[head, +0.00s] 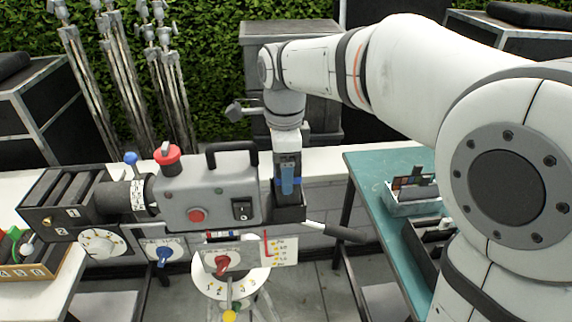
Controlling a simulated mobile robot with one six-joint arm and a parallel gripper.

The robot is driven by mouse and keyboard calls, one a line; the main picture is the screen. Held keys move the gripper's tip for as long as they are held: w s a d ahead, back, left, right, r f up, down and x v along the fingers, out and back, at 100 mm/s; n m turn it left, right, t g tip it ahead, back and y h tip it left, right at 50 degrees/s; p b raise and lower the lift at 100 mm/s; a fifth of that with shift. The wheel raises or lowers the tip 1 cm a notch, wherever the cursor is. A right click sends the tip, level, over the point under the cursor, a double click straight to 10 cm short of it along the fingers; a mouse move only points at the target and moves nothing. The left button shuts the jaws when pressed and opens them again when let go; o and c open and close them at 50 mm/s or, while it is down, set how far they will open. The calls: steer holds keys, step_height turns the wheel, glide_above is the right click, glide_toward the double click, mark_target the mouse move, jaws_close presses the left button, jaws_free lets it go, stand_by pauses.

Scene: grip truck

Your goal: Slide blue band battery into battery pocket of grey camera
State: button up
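The grey camera (205,193) sits at the middle left, with a black handle on top, a red button and a black switch on its side. Its black battery pocket (290,214) is at the right end, open upward. My gripper (288,182) points down over the pocket, shut on the blue band battery (279,184). The battery is upright, and its lower end is at or just inside the pocket's mouth. The pocket's front wall hides that end, so its depth cannot be told. A blue finger covers part of the battery.
A black matte box (62,203) and lens are at the camera's left. A pan handle (335,231) sticks out right, below the pocket. A teal table (372,172) with trays (412,203) stands right. Tripods (125,75) and cases (262,45) stand behind.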

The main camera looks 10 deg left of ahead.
steer(key=shift+f+b, duration=1)
steer(key=shift+f, duration=0.5)
steer(key=o, duration=1.4)
steer(key=shift+c, duration=0.2)
step_height(320, 180, up, 8)
steer(key=shift+f, duration=0.1)
steer(key=shift+s, duration=0.15)
